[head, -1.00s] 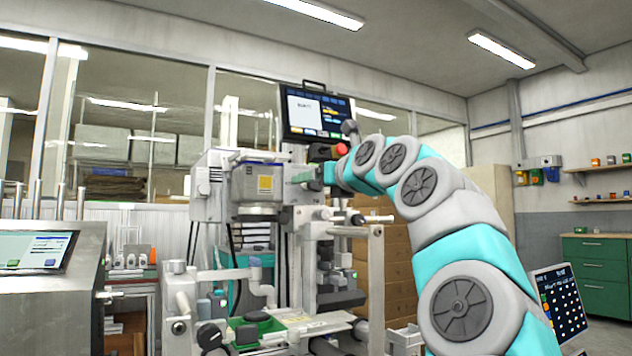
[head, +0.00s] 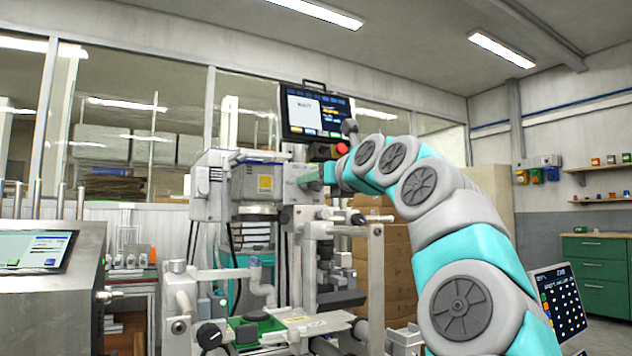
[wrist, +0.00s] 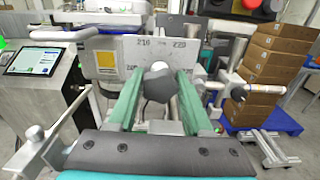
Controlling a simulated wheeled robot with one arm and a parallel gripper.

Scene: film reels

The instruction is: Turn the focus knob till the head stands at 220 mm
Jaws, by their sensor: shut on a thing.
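The focus knob (wrist: 158,92) is dark grey with lobes and sits between the two green fingers of my gripper (wrist: 158,100) in the wrist view. My gripper is shut on it. Behind it is a grey scale plate (wrist: 112,58) with printed numbers; 210 reads at upper left and 220 at upper right. A white round part shows just above the knob. I cannot tell the exact reading of the head.
A monitor (head: 315,113) stands above and behind the machine, with a red button (head: 322,152) below it. Grey handles and rods stick out around the machine. Cardboard boxes (wrist: 268,65) are stacked at right. A console with a screen (head: 38,250) stands at left.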

